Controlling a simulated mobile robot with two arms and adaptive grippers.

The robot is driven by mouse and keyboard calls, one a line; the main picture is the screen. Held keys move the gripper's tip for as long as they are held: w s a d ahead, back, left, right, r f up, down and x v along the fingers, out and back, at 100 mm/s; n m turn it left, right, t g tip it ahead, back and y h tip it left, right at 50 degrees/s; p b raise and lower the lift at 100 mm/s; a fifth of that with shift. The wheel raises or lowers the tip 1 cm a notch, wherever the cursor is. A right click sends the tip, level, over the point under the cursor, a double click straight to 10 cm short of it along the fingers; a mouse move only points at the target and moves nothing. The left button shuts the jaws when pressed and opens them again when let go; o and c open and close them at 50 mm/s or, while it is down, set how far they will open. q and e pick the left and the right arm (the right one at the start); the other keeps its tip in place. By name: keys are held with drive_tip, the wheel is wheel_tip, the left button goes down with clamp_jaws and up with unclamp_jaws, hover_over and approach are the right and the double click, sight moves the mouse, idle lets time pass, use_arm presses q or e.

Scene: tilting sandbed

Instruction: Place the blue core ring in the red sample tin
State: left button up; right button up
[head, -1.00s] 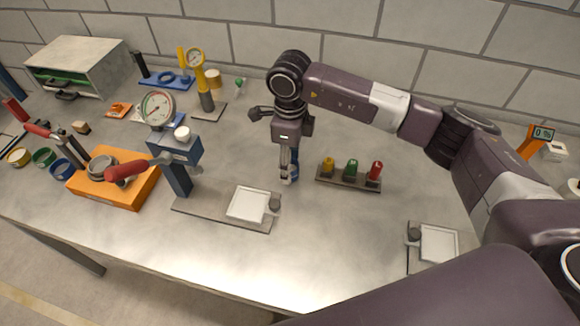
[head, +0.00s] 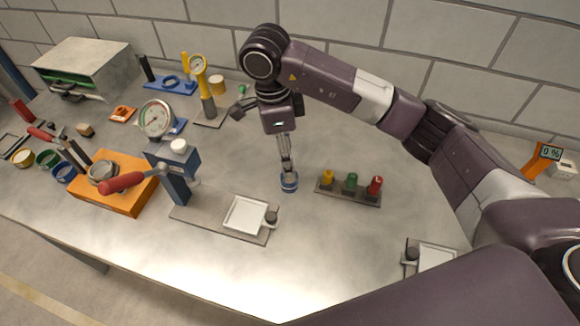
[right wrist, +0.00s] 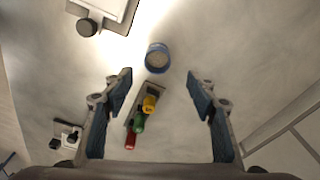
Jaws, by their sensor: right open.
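A blue ring (head: 289,183) with a greyish fill stands on the bare bench, left of the small rack. It also shows in the right wrist view (right wrist: 157,58). My right gripper (head: 286,168) is just above it, pointing down; in the right wrist view its fingers (right wrist: 160,78) are spread apart with nothing between them. I cannot pick out a red sample tin for certain. A red upright thing (head: 22,110) stands at the far left, too small to identify. Open yellow (head: 21,158), green (head: 46,159) and blue (head: 63,172) round pieces lie nearby. My left gripper is out of view.
A rack (head: 348,195) with yellow, green and red pieces is close right of the ring. A plate with a white tray (head: 246,214) is front left. An orange press (head: 112,195) and a blue stand with a dial (head: 157,120) are left. The front bench middle is clear.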

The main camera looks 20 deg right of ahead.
drive_tip(key=f+p, duration=0.1)
drive_tip(key=f, duration=0.1)
drive_tip(key=f+p, duration=0.1)
drive_tip(key=f, duration=0.1)
drive_tip(key=f+p, duration=0.1)
drive_tip(key=f, duration=0.1)
drive_tip(key=shift+s, duration=0.35)
drive_tip(key=shift+d+f, duration=0.2)
drive_tip(key=shift+f, duration=0.25)
drive_tip(key=shift+a, duration=0.1)
drive_tip(key=shift+c, duration=0.2)
drive_tip(key=c, duration=1.3)
drive_tip(key=shift+r, duration=0.1)
